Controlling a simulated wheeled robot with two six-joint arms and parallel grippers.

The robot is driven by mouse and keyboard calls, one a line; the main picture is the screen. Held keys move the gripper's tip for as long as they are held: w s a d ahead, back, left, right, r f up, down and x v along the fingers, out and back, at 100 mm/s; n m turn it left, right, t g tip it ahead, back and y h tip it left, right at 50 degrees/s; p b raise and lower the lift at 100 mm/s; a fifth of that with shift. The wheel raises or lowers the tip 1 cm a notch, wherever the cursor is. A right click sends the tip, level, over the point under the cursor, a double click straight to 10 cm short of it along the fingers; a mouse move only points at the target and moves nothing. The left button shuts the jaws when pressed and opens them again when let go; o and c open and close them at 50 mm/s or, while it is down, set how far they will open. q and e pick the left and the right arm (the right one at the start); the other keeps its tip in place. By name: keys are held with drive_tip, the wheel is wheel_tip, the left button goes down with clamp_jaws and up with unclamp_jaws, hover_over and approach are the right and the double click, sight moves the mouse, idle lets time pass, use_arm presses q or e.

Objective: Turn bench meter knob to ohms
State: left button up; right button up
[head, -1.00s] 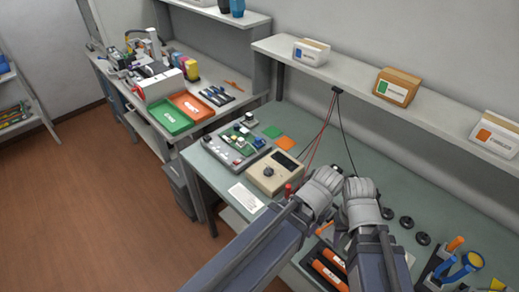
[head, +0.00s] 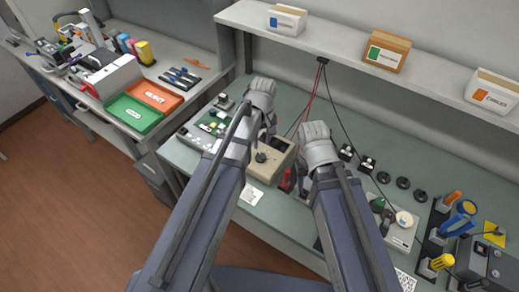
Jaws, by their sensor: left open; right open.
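The bench meter (head: 281,151) is a beige box on the green-grey bench, with a dark round knob (head: 261,157) on its face. My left gripper (head: 268,130) is open above the meter's back left part, close to the knob. My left arm hides the meter's left side. The knob's pointer and markings are too small to read. My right gripper (head: 299,180) is open just right of the meter, near red and black probes (head: 286,181). No contact with the meter can be made out.
A circuit board (head: 207,132) lies left of the meter. Red and black leads (head: 305,110) rise behind it to the shelf. Black round parts (head: 403,183) and a tool holder (head: 437,225) stand to the right. Green (head: 131,112) and orange trays (head: 155,95) sit on the left table.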

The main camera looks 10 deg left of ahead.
sight(261, 155)
use_arm(q)
drive_tip(key=shift+w+a+n, duration=0.35)
drive_tip(key=shift+w+n, duration=0.15)
drive_tip(key=shift+w, duration=0.05)
wheel_tip(261, 155, down, 8)
drive_tip(key=b, duration=0.8)
drive_tip(key=shift+r, duration=0.1)
use_arm(e)
wheel_tip(261, 155, down, 8)
drive_tip(key=shift+r, duration=0.1)
use_arm(q)
drive_tip(key=shift+c, duration=0.3)
clamp_jaws()
